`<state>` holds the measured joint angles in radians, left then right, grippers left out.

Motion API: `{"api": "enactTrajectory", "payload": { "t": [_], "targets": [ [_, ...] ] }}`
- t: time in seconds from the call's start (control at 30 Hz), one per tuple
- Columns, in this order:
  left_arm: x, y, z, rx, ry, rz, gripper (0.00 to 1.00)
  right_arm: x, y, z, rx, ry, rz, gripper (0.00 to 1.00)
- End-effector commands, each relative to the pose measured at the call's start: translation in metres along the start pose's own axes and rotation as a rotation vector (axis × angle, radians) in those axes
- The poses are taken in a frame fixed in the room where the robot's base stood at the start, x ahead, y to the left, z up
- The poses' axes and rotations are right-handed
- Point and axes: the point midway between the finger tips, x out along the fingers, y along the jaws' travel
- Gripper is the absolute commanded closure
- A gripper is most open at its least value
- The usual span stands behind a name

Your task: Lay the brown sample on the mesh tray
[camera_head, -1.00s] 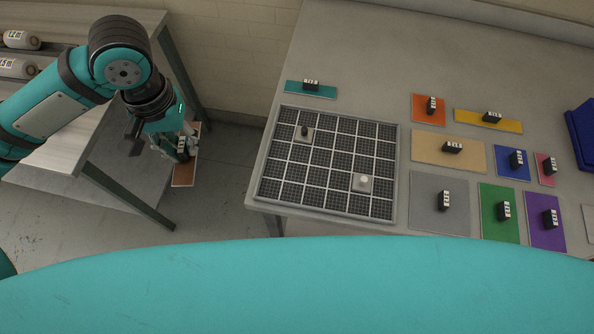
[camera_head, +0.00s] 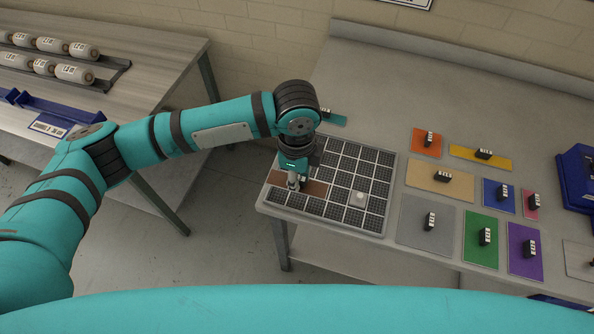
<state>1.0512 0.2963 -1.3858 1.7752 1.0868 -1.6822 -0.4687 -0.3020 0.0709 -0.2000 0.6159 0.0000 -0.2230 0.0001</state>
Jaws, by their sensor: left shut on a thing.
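The brown sample (camera_head: 315,188) is a flat brown rectangle over the left front part of the mesh tray (camera_head: 376,172), a grey grid of dark mesh squares on the table. My left gripper (camera_head: 293,184) points down and is shut on the sample's block, with brown showing on both sides of it. I cannot tell whether the sample touches the mesh. My right gripper is not in view.
A teal sample (camera_head: 333,118) lies behind the tray, partly hidden by my arm. Several coloured samples, including a tan one (camera_head: 425,174), lie to the right. A blue bin (camera_head: 575,185) is at far right.

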Motion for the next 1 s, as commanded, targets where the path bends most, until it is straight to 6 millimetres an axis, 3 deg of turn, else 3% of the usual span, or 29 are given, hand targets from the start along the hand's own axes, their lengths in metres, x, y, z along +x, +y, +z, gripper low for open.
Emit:
{"api": "enactTrajectory", "payload": {
  "t": [0.07,0.17,0.53,1.0],
  "targets": [
    [0.001,-0.001,-0.001,0.015,-0.001,0.000,1.00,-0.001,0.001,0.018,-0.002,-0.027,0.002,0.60],
    [0.001,-0.001,-0.001,0.016,-0.001,0.000,1.00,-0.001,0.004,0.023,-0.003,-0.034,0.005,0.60],
    [-0.003,0.000,0.001,0.012,-0.003,-0.001,1.00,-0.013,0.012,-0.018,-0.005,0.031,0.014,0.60],
    [0.049,0.000,0.001,0.012,-0.002,-0.002,1.00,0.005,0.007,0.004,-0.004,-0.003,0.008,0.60]
  ]
}}
